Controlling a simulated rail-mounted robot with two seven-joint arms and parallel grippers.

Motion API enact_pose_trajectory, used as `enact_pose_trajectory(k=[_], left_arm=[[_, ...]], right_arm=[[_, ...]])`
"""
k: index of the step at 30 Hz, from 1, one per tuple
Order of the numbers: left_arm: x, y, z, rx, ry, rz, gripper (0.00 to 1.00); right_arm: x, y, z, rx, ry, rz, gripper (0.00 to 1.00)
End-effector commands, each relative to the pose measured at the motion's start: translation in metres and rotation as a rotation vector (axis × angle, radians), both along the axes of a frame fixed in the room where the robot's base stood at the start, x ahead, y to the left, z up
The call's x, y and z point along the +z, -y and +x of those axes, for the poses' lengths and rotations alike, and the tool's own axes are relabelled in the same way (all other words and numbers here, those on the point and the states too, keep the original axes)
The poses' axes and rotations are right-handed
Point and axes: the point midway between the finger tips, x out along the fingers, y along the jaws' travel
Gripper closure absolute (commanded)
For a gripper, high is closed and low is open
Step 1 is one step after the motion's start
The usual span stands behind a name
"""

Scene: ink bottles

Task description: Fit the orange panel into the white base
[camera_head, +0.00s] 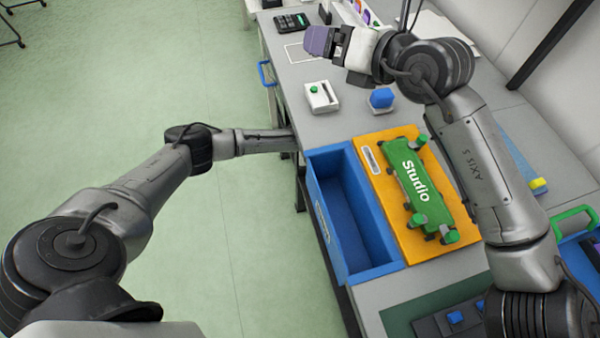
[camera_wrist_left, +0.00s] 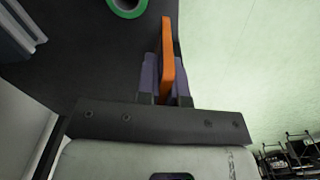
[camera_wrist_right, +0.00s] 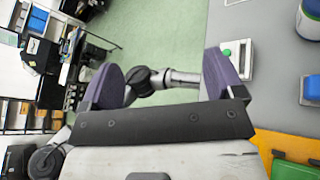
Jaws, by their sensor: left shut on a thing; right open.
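The orange panel (camera_wrist_left: 167,45) is thin and stands edge-on between the purple fingers of my left gripper (camera_wrist_left: 166,78), which is shut on it. In the head view my left forearm reaches in under the table edge, and the gripper and panel are hidden there. The white base (camera_head: 321,97), a small block with a green knob and a dark slot, stands on the grey tabletop near its left edge. It also shows in the right wrist view (camera_wrist_right: 236,60). My right gripper (camera_wrist_right: 165,75) is open and empty, beyond the base in the head view (camera_head: 322,42).
A blue-capped bottle (camera_head: 382,98) is right of the base. A calculator (camera_head: 291,22) lies farther back. A green ring (camera_wrist_left: 127,5) lies on the dark surface near the left gripper.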

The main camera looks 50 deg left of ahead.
Motion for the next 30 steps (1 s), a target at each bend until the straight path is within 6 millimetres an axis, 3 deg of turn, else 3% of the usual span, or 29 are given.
enact_pose_trajectory(k=[1, 3, 9, 19, 30], left_arm=[[-0.012, 0.000, 0.008, 0.037, 0.002, -0.001, 1.00], [-0.017, -0.001, 0.016, 0.088, 0.001, -0.001, 1.00], [-0.027, -0.008, 0.032, 0.203, 0.000, -0.002, 1.00], [-0.033, -0.013, 0.040, 0.273, -0.002, -0.001, 1.00], [-0.038, -0.014, 0.041, 0.276, -0.002, -0.001, 1.00]], right_arm=[[-0.028, -0.004, -0.004, 0.003, 0.049, -0.093, 0.13], [-0.053, -0.004, -0.004, -0.006, 0.111, -0.221, 0.13], [-0.097, 0.006, 0.003, -0.064, 0.243, -0.496, 0.13], [-0.118, 0.016, 0.013, -0.131, 0.318, -0.660, 0.13], [-0.150, -0.005, 0.024, -0.134, 0.318, -0.667, 0.13]])
